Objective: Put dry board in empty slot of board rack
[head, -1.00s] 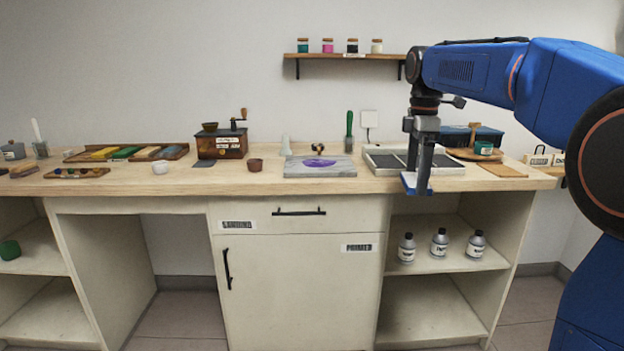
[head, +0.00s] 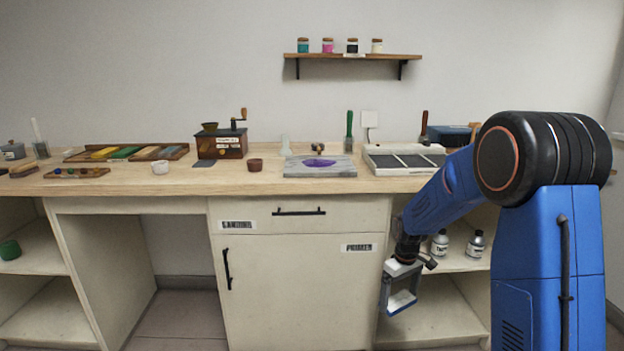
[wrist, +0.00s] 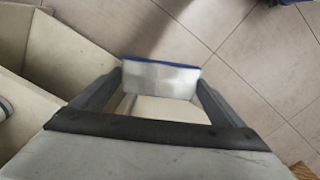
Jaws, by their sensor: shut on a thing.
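My gripper (head: 401,286) is shut on a small white board with a blue edge (head: 402,301), in front of the right cabinet opening and below the worktop. In the wrist view the board (wrist: 160,80) spans between the two fingertips (wrist: 158,92), its blue edge at the far side, with tiled floor beyond it. I cannot make out a board rack for certain in the current views; my arm covers the right end of the worktop.
The wooden worktop (head: 230,180) holds a grey slab with purple paint (head: 320,166) and a white tray with dark panels (head: 378,168). Bottles (head: 475,244) stand on the right cabinet shelf, close to my arm. Tiled floor (wrist: 250,60) is clear beyond the board.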

